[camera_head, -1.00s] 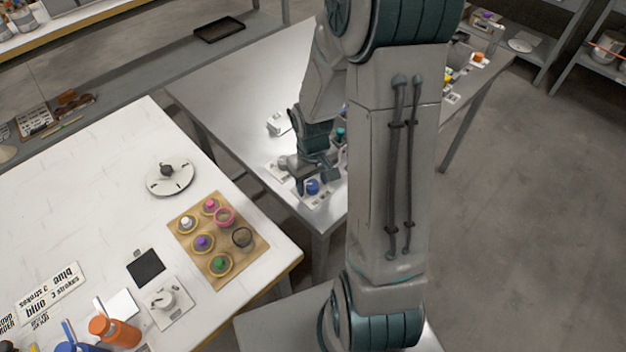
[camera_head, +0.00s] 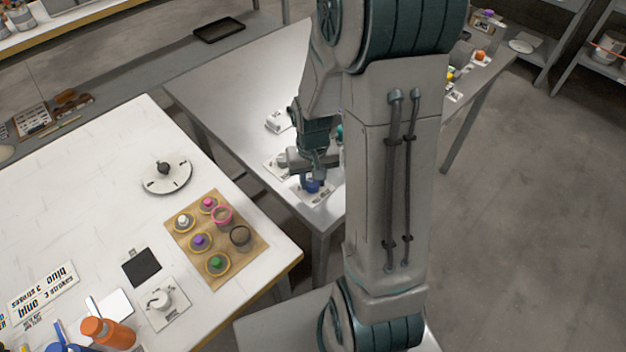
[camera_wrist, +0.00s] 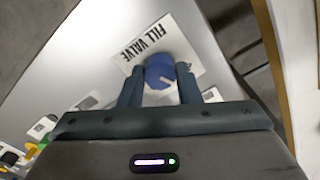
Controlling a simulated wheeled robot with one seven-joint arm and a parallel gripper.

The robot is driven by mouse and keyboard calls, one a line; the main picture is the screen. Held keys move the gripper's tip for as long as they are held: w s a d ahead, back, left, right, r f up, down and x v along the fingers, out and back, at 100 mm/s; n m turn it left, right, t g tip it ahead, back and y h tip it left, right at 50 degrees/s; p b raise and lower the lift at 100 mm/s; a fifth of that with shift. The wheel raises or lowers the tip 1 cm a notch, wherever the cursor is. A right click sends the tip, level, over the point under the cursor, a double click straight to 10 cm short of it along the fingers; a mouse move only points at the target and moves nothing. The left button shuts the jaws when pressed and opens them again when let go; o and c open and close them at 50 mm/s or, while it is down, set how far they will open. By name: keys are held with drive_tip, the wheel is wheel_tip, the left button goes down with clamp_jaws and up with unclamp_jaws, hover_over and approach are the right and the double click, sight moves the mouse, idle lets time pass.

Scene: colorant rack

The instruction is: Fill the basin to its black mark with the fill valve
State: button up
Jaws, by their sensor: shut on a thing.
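The fill valve is a round blue knob (camera_wrist: 160,70) on a white plate labelled "FILL VALVE" (camera_wrist: 150,38), at the near corner of the grey metal table. In the head view the knob (camera_head: 312,187) shows just under my gripper (camera_head: 313,178). My gripper (camera_wrist: 160,88) is shut on the knob, one finger on each side of it in the wrist view. I cannot make out the basin or its black mark in either view; my arm covers part of the metal table.
A white table (camera_head: 75,190) stands at left with a wooden board (camera_head: 215,275) of several coloured pots, a dial disc (camera_head: 166,176), a black square (camera_head: 142,267) and an orange bottle (camera_head: 108,333). Small coloured items stand at the metal table's far right end.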

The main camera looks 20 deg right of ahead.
sight(312, 182)
drive_tip(key=o, duration=1)
drive_tip(key=shift+c, duration=0.2)
drive_tip(key=shift+r, duration=0.1)
wheel_tip(312, 182, up, 14)
drive_tip(key=shift+p, duration=0.35)
drive_tip(key=shift+f, duration=0.2)
